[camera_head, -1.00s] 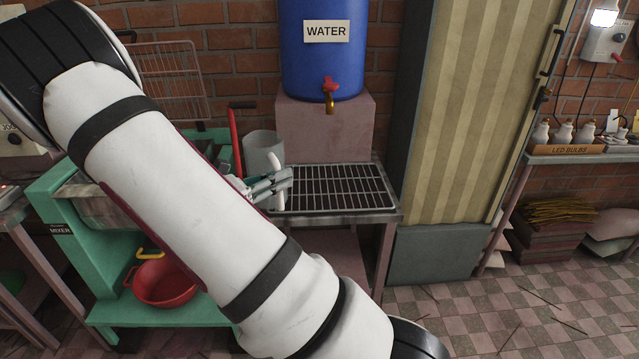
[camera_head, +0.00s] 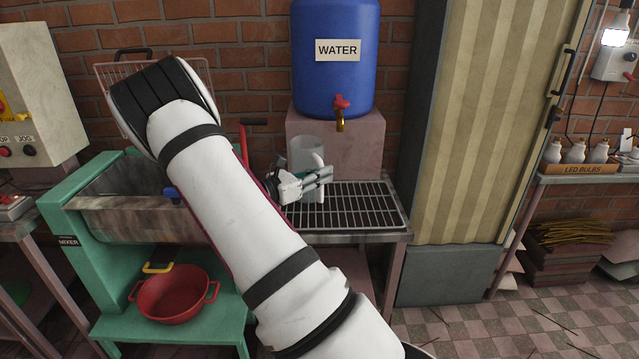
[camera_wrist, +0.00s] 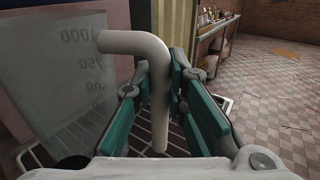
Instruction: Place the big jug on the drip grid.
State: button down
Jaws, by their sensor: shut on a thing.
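The big jug (camera_head: 305,153) is a clear grey measuring jug with a white handle. In the wrist view the jug (camera_wrist: 66,85) fills the left side, with marks such as 1000 and 750 on its wall. My gripper (camera_head: 322,179) is shut on the jug's white handle; the teal pads in the wrist view (camera_wrist: 168,88) stand on both sides of it. The drip grid (camera_head: 362,207) is a dark tray with metal bars on a stand, below and to the right of the jug. The jug looks upright near the grid's left end; I cannot tell whether its base touches anything.
A blue water barrel (camera_head: 334,75) with a red-handled brass tap (camera_head: 341,112) stands on a pink block (camera_head: 360,145) behind the grid. The green mixer (camera_head: 75,205) is on the left. A tall striped cabinet (camera_head: 480,120) stands to the right.

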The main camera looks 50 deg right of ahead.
jog(key=shift+w+f, duration=0.1)
jog(key=shift+f, duration=1.25)
jog(key=c, duration=1.6)
grip_release()
